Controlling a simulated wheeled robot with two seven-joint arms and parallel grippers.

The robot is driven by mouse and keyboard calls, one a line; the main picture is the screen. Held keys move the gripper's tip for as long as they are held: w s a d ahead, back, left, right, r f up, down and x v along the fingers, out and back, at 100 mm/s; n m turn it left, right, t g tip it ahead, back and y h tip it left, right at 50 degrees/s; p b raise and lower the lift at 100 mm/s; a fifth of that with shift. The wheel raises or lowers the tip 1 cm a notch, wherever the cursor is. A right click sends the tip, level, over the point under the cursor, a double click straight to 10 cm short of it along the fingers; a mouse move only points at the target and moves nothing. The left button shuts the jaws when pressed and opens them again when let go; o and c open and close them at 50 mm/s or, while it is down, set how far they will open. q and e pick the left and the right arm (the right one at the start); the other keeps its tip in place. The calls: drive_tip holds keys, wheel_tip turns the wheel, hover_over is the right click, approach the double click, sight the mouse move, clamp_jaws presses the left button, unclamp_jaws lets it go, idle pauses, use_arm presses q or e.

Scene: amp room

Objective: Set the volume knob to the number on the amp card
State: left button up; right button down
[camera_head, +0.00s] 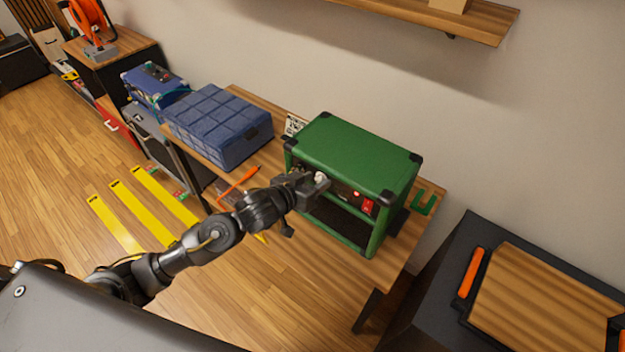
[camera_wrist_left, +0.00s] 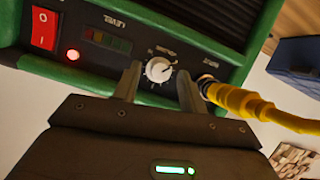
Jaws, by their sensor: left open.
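The green amp (camera_head: 358,152) stands on the wooden table, its front panel facing my left arm. The white volume knob (camera_wrist_left: 159,69) shows on the panel in the left wrist view, ringed by small marks too blurred to read. My left gripper (camera_head: 318,184) is at the panel. In the wrist view its fingers (camera_wrist_left: 157,84) are open, one on each side of the knob, with gaps visible. A white card-like piece with dark marks (camera_head: 294,125) stands behind the amp's left end; I cannot read a number on it. My right gripper is not in view.
A yellow cable plug (camera_wrist_left: 225,95) sits in a socket beside the knob. A red switch (camera_wrist_left: 45,29) and lit red lamp (camera_wrist_left: 72,55) are on the panel. A blue quilted case (camera_head: 218,125) stands left of the amp. A wooden shelf (camera_head: 480,22) hangs above.

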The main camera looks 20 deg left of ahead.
use_arm(q)
clamp_jaws()
idle(0.3)
